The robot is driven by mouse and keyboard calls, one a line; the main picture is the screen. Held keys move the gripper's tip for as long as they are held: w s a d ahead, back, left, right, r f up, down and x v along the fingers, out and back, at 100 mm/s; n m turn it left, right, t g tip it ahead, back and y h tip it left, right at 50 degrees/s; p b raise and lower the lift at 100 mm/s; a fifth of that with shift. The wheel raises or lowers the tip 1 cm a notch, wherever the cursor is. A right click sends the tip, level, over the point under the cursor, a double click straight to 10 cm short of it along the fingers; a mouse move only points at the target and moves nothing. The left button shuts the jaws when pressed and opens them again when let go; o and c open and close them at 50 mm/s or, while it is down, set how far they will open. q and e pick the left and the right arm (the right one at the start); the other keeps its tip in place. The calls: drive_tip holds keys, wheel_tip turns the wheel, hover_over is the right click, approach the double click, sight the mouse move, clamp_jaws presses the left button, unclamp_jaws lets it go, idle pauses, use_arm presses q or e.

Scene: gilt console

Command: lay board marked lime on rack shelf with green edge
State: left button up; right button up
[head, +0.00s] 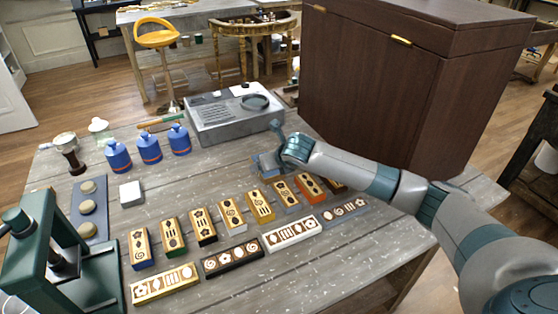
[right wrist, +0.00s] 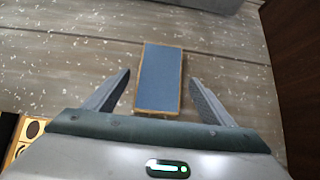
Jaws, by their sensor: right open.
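My right gripper (head: 268,165) is low over the table behind the row of small blocks. In the right wrist view it is open (right wrist: 157,92), with one finger on each side of a small block with a blue-grey face and wooden sides (right wrist: 160,78). The block lies on the table, and a gap shows between it and each finger. I cannot read a lime mark on any piece. I cannot make out a rack shelf with a green edge. A small patterned block with green sides (head: 173,236) stands in the row. My left gripper is not in view.
Several patterned blocks stand in a row, with longer patterned bars (head: 232,257) before them. A dark green press (head: 50,255), blue bottles (head: 150,145), a grey box (head: 230,115) and a large brown cabinet (head: 385,80) surround them. Bare table shows left of my right gripper.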

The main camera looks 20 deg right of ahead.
drive_tip(key=b+v, duration=0.1)
drive_tip(key=v, duration=0.9)
drive_tip(key=shift+b, duration=0.4)
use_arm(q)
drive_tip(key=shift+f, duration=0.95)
use_arm(e)
drive_tip(key=shift+o, duration=0.3)
